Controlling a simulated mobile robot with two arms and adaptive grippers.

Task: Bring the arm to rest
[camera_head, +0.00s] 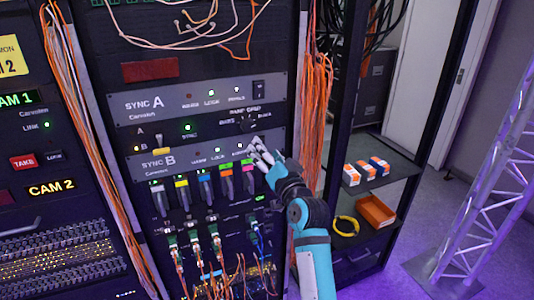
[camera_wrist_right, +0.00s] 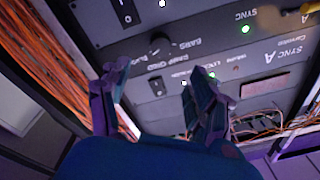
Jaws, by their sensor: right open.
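My right gripper (camera_head: 262,152) is in front of the rack, at the right end of the SYNC B panel (camera_head: 190,158). Its fingers point up and left toward the panel. In the right wrist view my right gripper (camera_wrist_right: 158,85) shows two fingers spread apart with nothing between them. A round black knob (camera_head: 248,123) is just above the fingertips; the knob also shows beyond the fingers in the right wrist view (camera_wrist_right: 144,72). I cannot tell whether a fingertip touches the panel. My left gripper is not in view.
The SYNC A panel (camera_head: 205,98) has a black rocker switch (camera_head: 259,91). Orange cable bundles (camera_head: 315,105) hang right of the panels. A shelf (camera_head: 398,160) holds small boxes (camera_head: 366,170), an orange bin (camera_head: 375,211) and a yellow cable coil (camera_head: 346,226). A truss (camera_head: 500,180) stands at right.

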